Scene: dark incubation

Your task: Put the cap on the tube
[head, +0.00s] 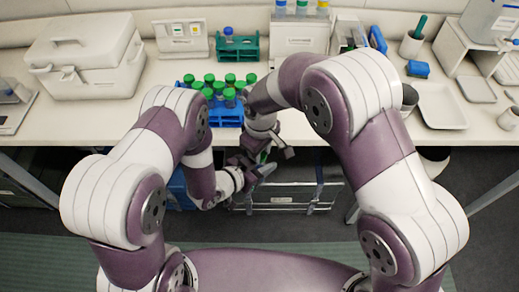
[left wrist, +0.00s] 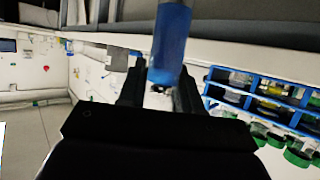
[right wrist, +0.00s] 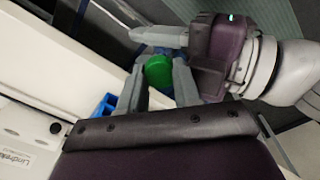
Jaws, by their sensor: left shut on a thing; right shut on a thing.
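My left gripper (left wrist: 160,92) is shut on a tube with blue contents (left wrist: 171,40), which runs up out of the top of the left wrist view. My right gripper (right wrist: 158,88) is shut on a green cap (right wrist: 158,72), seen between its grey fingers in the right wrist view. In the head view both grippers meet in front of the table's front edge, with a little green of the cap showing between them. The left gripper also shows close beyond the cap in the right wrist view. Whether the cap touches the tube's mouth is hidden.
A blue rack (head: 226,118) with several green-capped tubes stands at the table's front edge, just behind the grippers. A green rack (head: 237,48) stands farther back. A white cool box (head: 85,55) is at the left and a white tray (head: 440,106) at the right.

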